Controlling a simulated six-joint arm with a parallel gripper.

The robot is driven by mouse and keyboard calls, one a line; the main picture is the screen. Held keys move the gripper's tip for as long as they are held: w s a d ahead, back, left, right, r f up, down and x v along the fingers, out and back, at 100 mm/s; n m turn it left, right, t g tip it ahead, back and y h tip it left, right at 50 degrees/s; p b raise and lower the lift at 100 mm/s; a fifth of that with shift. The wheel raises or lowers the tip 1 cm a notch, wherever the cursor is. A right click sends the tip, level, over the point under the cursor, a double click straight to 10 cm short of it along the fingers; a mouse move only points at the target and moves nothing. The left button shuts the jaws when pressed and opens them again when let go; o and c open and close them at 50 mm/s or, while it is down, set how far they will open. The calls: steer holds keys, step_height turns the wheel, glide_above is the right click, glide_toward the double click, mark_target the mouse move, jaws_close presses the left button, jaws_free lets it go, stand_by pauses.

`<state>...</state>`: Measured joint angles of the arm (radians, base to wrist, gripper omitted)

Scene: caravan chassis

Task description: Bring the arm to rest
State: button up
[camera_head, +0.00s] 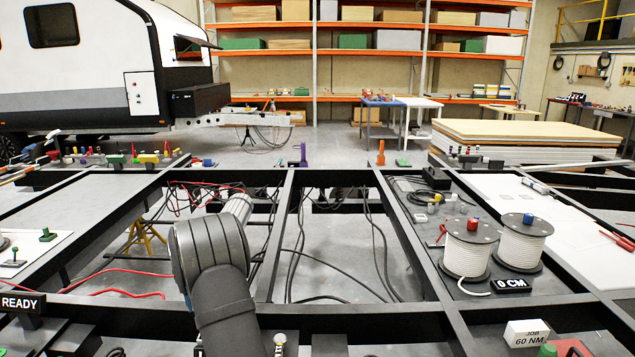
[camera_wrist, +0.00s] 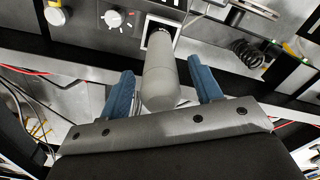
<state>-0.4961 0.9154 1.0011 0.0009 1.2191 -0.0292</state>
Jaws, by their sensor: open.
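My gripper (camera_wrist: 159,70) shows in the wrist view with its two blue fingers apart. A rounded grey cylinder (camera_wrist: 160,78) stands between the fingers, with a narrow gap on each side. Its far end meets a pale square fitting (camera_wrist: 158,32). In the head view my grey arm rises from the bottom, left of the middle, over the dark chassis frame (camera_head: 285,230). I cannot make out the fingers in the head view.
A panel with a knob (camera_wrist: 112,19) and a black coil spring (camera_wrist: 248,52) are near the fingers. Two cable spools (camera_head: 467,255) (camera_head: 521,245) stand on the right. Red cables (camera_head: 120,272) and black cables hang among the beams. A READY sign (camera_head: 20,303) is at left.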

stand_by(0.4)
step_height(320, 180, up, 17)
step_height(320, 180, down, 17)
step_height(320, 180, up, 12)
steer(key=shift+r, duration=0.15)
steer(key=d+f+n+g+h, duration=0.1)
steer(key=d+f, duration=0.1)
steer(key=d, duration=0.7)
steer(key=w+d+f+g+h, duration=0.1)
steer(key=d+f+h, duration=0.1)
steer(key=d, duration=0.8)
steer(key=shift+d+f+n, duration=0.15)
steer(key=shift+f+n, duration=0.25)
steer(key=shift+f, duration=0.45)
